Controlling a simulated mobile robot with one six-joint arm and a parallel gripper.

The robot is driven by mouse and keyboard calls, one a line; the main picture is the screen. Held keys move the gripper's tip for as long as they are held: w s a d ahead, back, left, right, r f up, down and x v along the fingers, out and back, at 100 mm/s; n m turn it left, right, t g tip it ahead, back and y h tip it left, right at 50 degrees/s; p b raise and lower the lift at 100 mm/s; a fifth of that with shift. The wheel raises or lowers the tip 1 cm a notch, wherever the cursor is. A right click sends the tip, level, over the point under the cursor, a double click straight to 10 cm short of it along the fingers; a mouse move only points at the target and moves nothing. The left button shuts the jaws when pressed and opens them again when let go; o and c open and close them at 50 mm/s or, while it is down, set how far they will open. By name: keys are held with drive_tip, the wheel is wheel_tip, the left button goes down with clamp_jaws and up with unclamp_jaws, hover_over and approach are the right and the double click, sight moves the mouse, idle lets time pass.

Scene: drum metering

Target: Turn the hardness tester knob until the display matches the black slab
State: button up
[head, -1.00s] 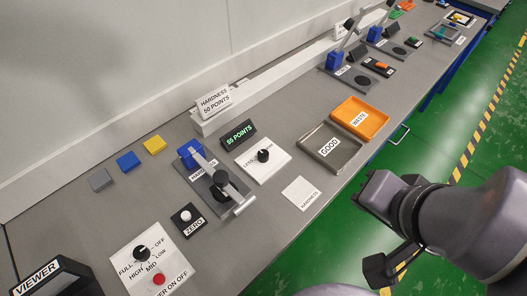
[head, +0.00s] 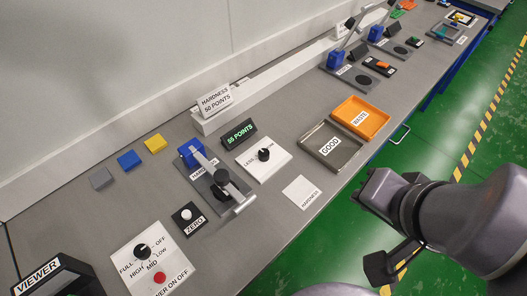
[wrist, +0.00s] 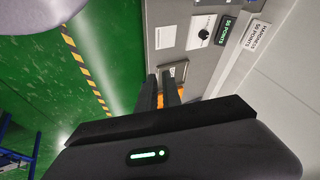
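The tester (head: 215,176) is a blue block with a grey lever and a round black part. I cannot pick out a black slab; grey, blue and yellow slabs lie at left. My gripper (head: 370,184) is beyond the bench's front edge, apart from the knob. Its fingers (wrist: 160,76) are apart and empty.
A white HARDNESS 50 POINTS sign (head: 214,100) stands behind the display. The grey GOOD tray (head: 345,163) and orange WASTE tray (head: 375,130) are to the right. A ZERO button (head: 187,216) is in front of the tester. A white HARDNESS card (head: 302,191) lies near the front edge.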

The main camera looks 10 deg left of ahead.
drive_tip(key=o, duration=0.7)
drive_tip(key=w+r+n+p, duration=0.1)
drive_tip(key=w, duration=0.1)
drive_tip(key=w+a+r+g+p, duration=0.1)
drive_tip(key=w+r, duration=0.1)
drive_tip(key=w+a+r+n+p, duration=0.1)
drive_tip(key=r, duration=0.1)
drive_tip(key=shift+w+a+n+p, duration=0.25)
drive_tip(key=shift+w+n+p, duration=0.05)
drive_tip(key=shift+w, duration=0.1)
drive_tip(key=shift+o, duration=0.6)
drive_tip(key=w+a+r+n+g+p, duration=0.1)
drive_tip(key=w+a+n+p, duration=0.1)
drive_tip(key=w, duration=0.4)
drive_tip(key=shift+w+a+n+g+p, duration=0.15)
drive_tip(key=shift+a+n+g+p, duration=0.2)
drive_tip(key=shift+a, duration=0.4)
drive_tip(key=n+g+h+p, duration=0.2)
drive_tip(key=n+g+p, duration=0.1)
drive_tip(key=n+p, duration=0.4)
hover_over(264, 152)
wheel_tip(264, 152, down, 12)
drive_tip(key=shift+n, duration=0.45)
wheel_tip(264, 152, down, 18)
drive_tip(key=b, duration=0.4)
drive_tip(key=shift+f+b, duration=0.2)
drive_tip(key=shift+b, duration=0.1)
drive_tip(key=shift+c, duration=0.4)
clamp_jaws()
